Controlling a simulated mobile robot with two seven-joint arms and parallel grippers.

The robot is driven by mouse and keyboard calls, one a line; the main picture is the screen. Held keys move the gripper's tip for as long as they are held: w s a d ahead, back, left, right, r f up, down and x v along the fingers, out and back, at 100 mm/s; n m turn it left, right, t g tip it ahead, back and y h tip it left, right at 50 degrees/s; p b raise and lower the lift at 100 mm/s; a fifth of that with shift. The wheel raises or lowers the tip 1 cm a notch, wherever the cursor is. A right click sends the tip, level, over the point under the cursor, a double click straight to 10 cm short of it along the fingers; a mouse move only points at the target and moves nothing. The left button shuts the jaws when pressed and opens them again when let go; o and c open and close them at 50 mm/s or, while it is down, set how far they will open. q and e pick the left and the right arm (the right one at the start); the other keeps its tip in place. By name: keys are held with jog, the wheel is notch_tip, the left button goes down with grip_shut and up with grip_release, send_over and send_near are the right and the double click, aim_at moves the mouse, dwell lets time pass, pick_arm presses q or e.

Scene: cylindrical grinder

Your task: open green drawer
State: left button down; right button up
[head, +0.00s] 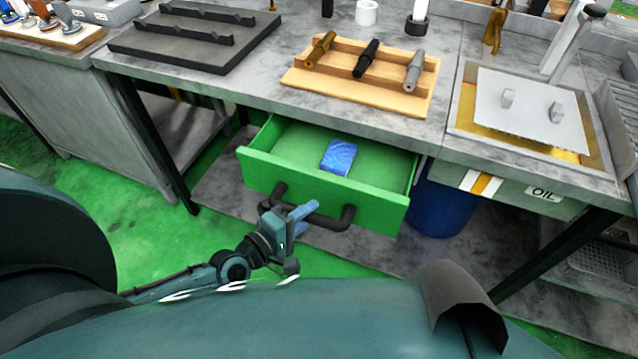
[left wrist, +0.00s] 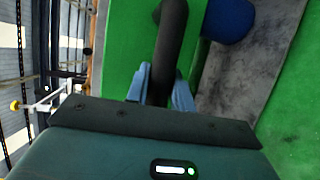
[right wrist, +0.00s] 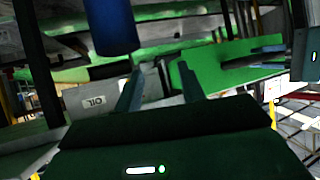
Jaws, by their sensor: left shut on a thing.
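The green drawer (head: 378,204) is pulled out from under the grey workbench, and its inside shows. A blue packet (head: 339,157) lies on the drawer floor. My left gripper (head: 298,217) is shut on the drawer's dark bar handle (head: 330,222), near its left part. In the left wrist view the handle (left wrist: 170,45) passes between the two blue fingers (left wrist: 162,85). My right gripper (right wrist: 160,88) is open and empty in the right wrist view, with the green drawer (right wrist: 225,62) beyond its fingers. It is not seen in the head view.
A wooden rack (head: 345,90) with several tools and a black tray (head: 190,45) stand on the bench. A blue bin (head: 440,205) stands right of the drawer, beside an OIL-labelled unit (head: 530,190). Bench legs stand left and right. Green floor lies open in front.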

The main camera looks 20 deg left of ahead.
pick_arm(q)
jog(key=s, duration=0.9)
jog(key=shift+s+a+p, duration=0.15)
jog(key=shift+s+p, duration=0.05)
jog(key=shift+p, duration=0.2)
jog(key=c, duration=1.2)
grip_release()
jog(key=v, duration=1.3)
jog(key=shift+b, duration=0.35)
jog(key=shift+s+a, duration=0.1)
jog(key=shift+s, duration=0.05)
